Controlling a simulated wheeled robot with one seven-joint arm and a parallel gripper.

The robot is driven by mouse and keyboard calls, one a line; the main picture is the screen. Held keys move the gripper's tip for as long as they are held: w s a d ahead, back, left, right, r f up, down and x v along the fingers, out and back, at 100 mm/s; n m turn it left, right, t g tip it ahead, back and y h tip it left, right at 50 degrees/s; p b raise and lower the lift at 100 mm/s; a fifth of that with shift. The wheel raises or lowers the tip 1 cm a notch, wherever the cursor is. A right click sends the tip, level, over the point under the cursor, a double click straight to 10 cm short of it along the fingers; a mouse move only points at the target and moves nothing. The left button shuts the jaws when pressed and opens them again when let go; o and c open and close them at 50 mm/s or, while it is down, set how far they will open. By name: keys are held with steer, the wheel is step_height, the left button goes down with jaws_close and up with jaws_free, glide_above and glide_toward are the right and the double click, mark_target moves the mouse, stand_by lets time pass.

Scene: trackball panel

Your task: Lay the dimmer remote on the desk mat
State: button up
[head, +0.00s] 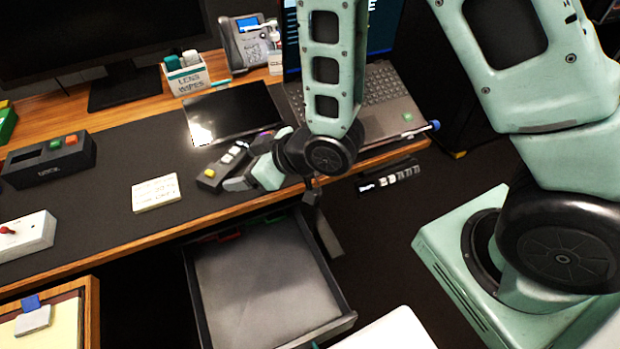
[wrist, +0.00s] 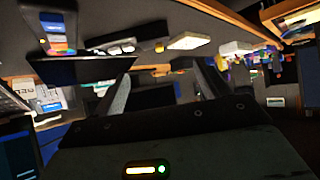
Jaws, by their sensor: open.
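A slim dark grey remote with white buttons and a yellow one (head: 225,166) lies on the dark desk mat (head: 110,155), just left of my gripper. I take it for the dimmer remote, though no label is readable. In the wrist view its row of buttons (wrist: 130,48) shows beyond the fingers. My gripper (head: 252,178) is open near the mat's front edge, its fingers apart in the wrist view (wrist: 162,88). Nothing shows between them. The gripper hides part of the remote's right side, and I cannot tell whether they touch.
A black tablet (head: 232,112) lies behind the remote, with a laptop (head: 385,95) to the right. A cream note block (head: 156,193) and a button box (head: 50,160) are to the left. An open drawer (head: 340,327) juts out below. A black keyed strip (head: 390,179) lies below the desk's right end.

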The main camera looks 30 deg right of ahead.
steer(key=s+d+r+g+h, duration=0.2)
steer(key=s+r, duration=0.4)
steer(key=s, duration=0.4)
steer(key=s+d+r+g+h, duration=0.3)
steer(key=s+r+g, duration=0.3)
steer(key=s, duration=0.3)
steer(key=shift+s+d+r+m+h, duration=0.25)
steer(key=shift+s+r+m+h, duration=0.15)
steer(key=shift+h, duration=0.5)
